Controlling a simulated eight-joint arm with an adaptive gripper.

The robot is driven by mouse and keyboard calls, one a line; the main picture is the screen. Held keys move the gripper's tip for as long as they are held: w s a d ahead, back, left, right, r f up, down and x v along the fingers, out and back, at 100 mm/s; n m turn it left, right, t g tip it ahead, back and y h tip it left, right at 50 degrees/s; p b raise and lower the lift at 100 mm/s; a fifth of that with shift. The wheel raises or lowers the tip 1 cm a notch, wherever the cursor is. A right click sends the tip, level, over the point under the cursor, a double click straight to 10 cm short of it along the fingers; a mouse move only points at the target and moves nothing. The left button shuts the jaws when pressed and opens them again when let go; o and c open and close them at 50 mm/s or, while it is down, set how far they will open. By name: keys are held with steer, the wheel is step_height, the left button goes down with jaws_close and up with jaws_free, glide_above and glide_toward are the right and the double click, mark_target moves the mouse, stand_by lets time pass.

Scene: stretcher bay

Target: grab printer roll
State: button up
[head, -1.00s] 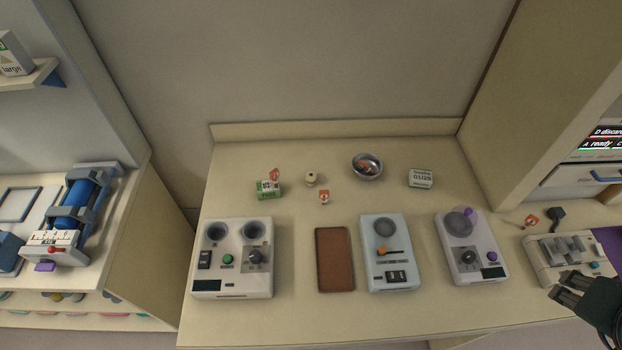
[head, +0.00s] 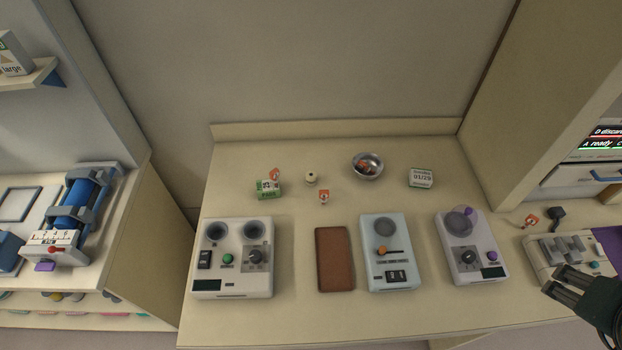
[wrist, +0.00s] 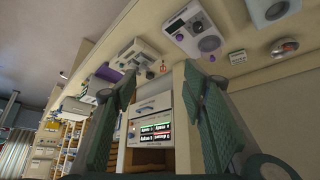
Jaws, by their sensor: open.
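A small cream roll (head: 311,177) with a dark centre stands at the back of the counter, between a green-and-white box and a metal bowl; it looks like the printer roll. I cannot make it out in the wrist view. My gripper (head: 566,286) is at the far right of the head view, over the front of the right-hand device and far from the roll. In the wrist view my gripper (wrist: 158,78) has its two green fingers spread apart with nothing between them.
The green-and-white box (head: 268,188), metal bowl (head: 368,172) and a white dated box (head: 421,178) stand around the roll. Several devices, including a two-well one (head: 233,258), and a brown pad (head: 335,259) fill the front. A tall panel (head: 530,110) rises at right.

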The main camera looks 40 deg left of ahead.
stand_by(0.3)
steer(key=w+a+f+n+g+y+b, duration=0.1)
steer(key=w+a+n, duration=0.35)
steer(key=a, duration=0.75)
steer(key=w+a+f+n+g+b, duration=0.1)
steer(key=w+a+f+g, duration=0.1)
steer(key=w+a, duration=0.75)
steer(key=w+a+f+n+g+y+b, duration=0.1)
steer(key=w+a+n, duration=0.3)
steer(key=a, duration=0.9)
steer(key=n+g+h+b, duration=0.2)
steer(key=n+g, duration=0.1)
steer(key=n, duration=0.3)
glide_above(312, 175)
steer(key=f, duration=2.4)
steer(key=shift+w+d+f, duration=0.2)
steer(key=shift+w+f, duration=0.05)
steer(key=shift+f, duration=0.15)
steer(key=shift+s+a+f, duration=0.2)
steer(key=shift+a+f, duration=0.1)
